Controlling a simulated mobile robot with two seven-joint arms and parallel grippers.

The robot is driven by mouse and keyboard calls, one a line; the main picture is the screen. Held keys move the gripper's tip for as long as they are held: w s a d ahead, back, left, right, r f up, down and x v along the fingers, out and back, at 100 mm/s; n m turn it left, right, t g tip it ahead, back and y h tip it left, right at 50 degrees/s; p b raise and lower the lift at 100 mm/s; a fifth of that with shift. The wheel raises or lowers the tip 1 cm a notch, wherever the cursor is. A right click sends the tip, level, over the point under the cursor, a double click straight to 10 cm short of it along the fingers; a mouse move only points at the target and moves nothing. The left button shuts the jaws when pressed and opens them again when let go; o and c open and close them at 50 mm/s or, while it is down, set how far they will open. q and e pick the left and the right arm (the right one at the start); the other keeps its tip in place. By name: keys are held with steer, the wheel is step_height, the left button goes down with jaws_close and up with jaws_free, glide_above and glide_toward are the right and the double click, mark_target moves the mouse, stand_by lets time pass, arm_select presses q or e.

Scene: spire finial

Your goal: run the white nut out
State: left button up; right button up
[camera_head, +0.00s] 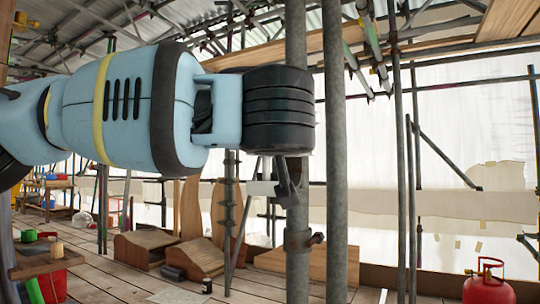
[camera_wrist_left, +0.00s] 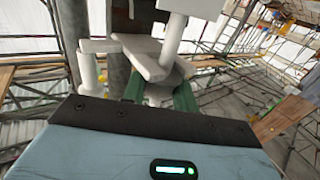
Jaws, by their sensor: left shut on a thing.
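My left gripper (camera_head: 288,183) comes in from the left and points down beside a grey upright pole (camera_head: 296,225). Its dark fingers are partly hidden by the wrist. A small white piece (camera_head: 262,188) shows at its left side. In the left wrist view, the gripper's green-edged fingers (camera_wrist_left: 158,97) are shut on a pale piece, which seems to be the white nut (camera_wrist_left: 156,91). White fitting parts (camera_wrist_left: 150,60) stand just beyond it, close to a pole. The nut's thread and exact seating are hidden. My right gripper is not in view.
A second grey pole (camera_head: 335,150) stands just right of my gripper. A clamp with a bolt (camera_head: 303,240) sits lower on the first pole. Wooden boxes (camera_head: 195,255) stand on the plank floor, and a red gas bottle (camera_head: 488,285) is at lower right.

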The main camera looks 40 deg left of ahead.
arm_select(q)
steer(key=shift+f+n+g+y+b, duration=0.1)
steer(key=shift+n+g+y+b, duration=0.35)
steer(key=shift+n+g+y, duration=0.4)
steer(key=shift+g, duration=0.25)
steer(key=o, duration=1)
steer(key=shift+c, duration=0.2)
